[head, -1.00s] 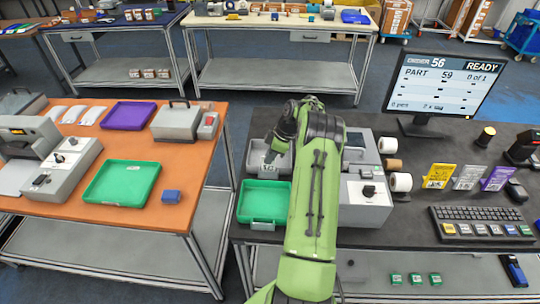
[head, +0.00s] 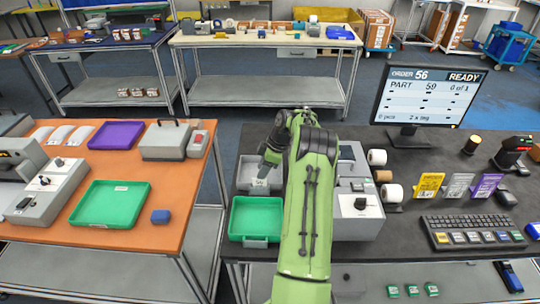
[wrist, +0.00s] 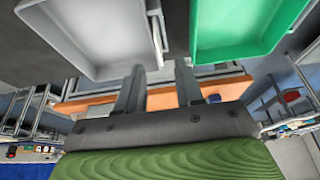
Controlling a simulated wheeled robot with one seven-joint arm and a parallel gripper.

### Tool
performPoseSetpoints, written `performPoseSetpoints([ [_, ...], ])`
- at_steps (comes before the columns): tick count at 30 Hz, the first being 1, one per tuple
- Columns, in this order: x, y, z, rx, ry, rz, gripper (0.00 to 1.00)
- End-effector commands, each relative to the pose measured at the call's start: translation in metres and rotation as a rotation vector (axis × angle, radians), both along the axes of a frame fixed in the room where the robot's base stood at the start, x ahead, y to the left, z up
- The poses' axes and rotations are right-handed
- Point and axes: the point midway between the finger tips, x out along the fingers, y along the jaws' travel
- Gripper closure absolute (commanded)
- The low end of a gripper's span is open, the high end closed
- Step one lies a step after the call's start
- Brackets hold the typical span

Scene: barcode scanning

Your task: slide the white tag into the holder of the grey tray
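The grey tray (head: 247,170) sits at the left end of the dark bench, behind a green tray (head: 257,216). A small white tag (head: 260,184) with dark print shows at the grey tray's front edge; I cannot tell how deep it sits in the holder. My gripper (head: 266,167) is over the grey tray, just behind the tag, with its fingertips hard to make out. In the wrist view my gripper (wrist: 158,88) has its two fingers apart with nothing between them. The grey tray (wrist: 105,35) and green tray (wrist: 245,25) show beyond them; the tag is not visible there.
Coloured cards (head: 430,184), a keyboard (head: 473,229) and a monitor (head: 420,90) are further right. An orange table (head: 165,190) stands left across a gap.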

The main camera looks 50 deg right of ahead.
Motion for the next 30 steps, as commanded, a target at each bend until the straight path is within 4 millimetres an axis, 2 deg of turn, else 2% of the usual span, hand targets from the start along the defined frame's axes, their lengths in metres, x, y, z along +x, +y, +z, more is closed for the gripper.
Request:
performPoseSetpoints([
  [6,-0.019,-0.017,0.061,-0.006,-0.005,-0.003,0.64],
  [9,-0.027,-0.023,0.086,-0.004,-0.004,-0.002,0.64],
  [13,-0.034,-0.029,0.11,-0.002,-0.003,-0.002,0.64],
  [18,-0.038,-0.031,0.121,-0.001,-0.001,0.0,0.64],
  [30,-0.039,-0.031,0.12,-0.001,-0.001,0.001,0.64],
])
